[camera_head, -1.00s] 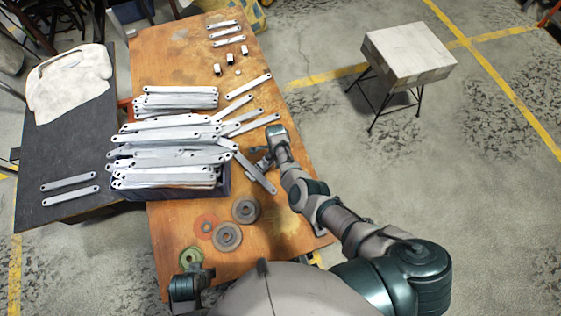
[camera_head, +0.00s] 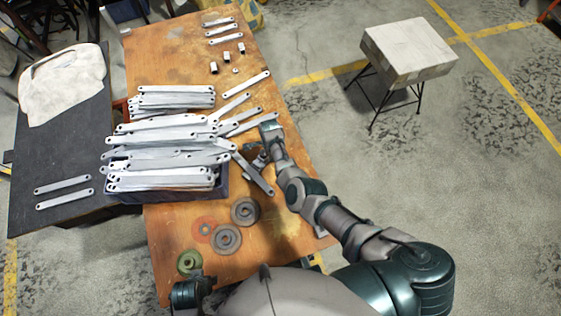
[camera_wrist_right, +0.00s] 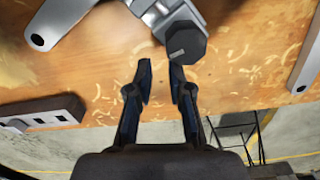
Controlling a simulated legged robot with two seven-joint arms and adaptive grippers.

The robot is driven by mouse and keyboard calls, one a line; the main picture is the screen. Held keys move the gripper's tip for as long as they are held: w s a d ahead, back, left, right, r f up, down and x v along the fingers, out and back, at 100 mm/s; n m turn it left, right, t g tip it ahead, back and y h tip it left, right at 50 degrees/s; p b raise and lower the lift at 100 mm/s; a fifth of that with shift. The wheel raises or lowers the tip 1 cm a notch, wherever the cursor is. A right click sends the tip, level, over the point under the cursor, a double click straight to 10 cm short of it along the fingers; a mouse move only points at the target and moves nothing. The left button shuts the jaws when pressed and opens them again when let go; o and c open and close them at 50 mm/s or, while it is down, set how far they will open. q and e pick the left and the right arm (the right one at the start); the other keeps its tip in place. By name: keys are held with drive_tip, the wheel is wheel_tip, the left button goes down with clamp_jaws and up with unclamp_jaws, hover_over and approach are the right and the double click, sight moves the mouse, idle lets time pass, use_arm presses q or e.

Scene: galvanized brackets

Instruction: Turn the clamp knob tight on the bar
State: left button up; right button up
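The clamp's dark faceted knob (camera_wrist_right: 186,43) shows in the right wrist view, on a grey metal clamp body (camera_wrist_right: 168,12). My right gripper (camera_wrist_right: 161,72) is open and empty, its fingertips just short of the knob, which lies ahead and a little right of the gap. In the head view my right gripper (camera_head: 261,150) is at the table's right side, mostly hidden by its wrist. A flat bar (camera_head: 253,173) lies beside it. Whether the clamp sits on this bar is unclear. A dark end of my left arm (camera_head: 188,293) shows at the bottom left; its fingers cannot be made out.
A bin (camera_head: 221,183) heaped with galvanized bars stands left of the right gripper. Dark discs (camera_head: 226,239) lie nearer on the wooden table (camera_head: 170,50). In the wrist view, a dark slotted block (camera_wrist_right: 40,115) lies left of the fingers. A stool (camera_head: 408,50) stands right.

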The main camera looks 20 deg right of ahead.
drive_tip(key=shift+a, duration=0.1)
clamp_jaws()
drive_tip(key=m, duration=0.1)
drive_tip(key=m+b, duration=0.1)
drive_tip(key=m, duration=0.2)
drive_tip(key=shift+s+f+m, duration=0.15)
drive_tip(key=shift+f+m, duration=0.1)
drive_tip(key=shift+m, duration=0.15)
drive_tip(key=m+b, duration=0.1)
drive_tip(key=m, duration=0.2)
drive_tip(key=shift+r+m, duration=0.2)
drive_tip(key=shift+m, duration=0.4)
drive_tip(key=o, duration=0.8)
unclamp_jaws()
